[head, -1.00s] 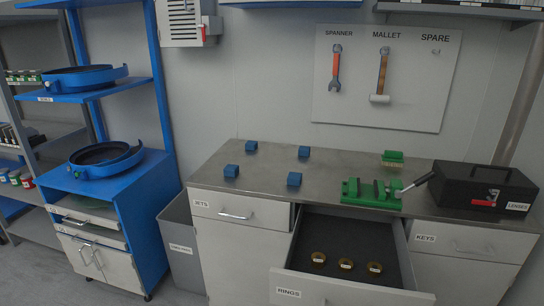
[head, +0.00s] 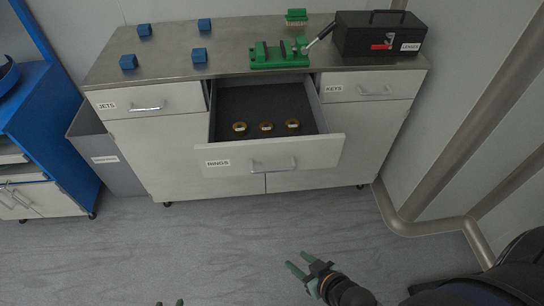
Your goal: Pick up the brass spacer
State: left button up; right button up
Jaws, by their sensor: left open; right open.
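Three small brass-coloured round pieces lie in a row in the open drawer (head: 228,99) labelled RINGS: a left one (head: 240,127), a middle one (head: 266,127) and a right one (head: 292,124). I cannot tell which is the spacer; each has a pale mark. My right gripper (head: 295,262), with green fingers, is open and empty over the floor in front of the drawer. Only the dark fingertips of my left gripper (head: 169,303) show at the bottom edge. They are apart, with nothing seen between them.
The drawer sticks out from a bench (head: 155,70). On the bench are several blue blocks (head: 199,55), a green vise (head: 280,55), a green brush (head: 296,16) and a black box (head: 380,35). A grey bin (head: 108,150) stands left. Pipes (head: 440,180) run at right. The floor in front is clear.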

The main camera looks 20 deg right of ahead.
aim_at(240, 128)
jog(key=i+l+z, duration=0.25)
jog(key=i, duration=0.15)
jog(key=i+l+z, duration=0.1)
jog(key=i+z, duration=0.15)
jog(key=i, duration=0.2)
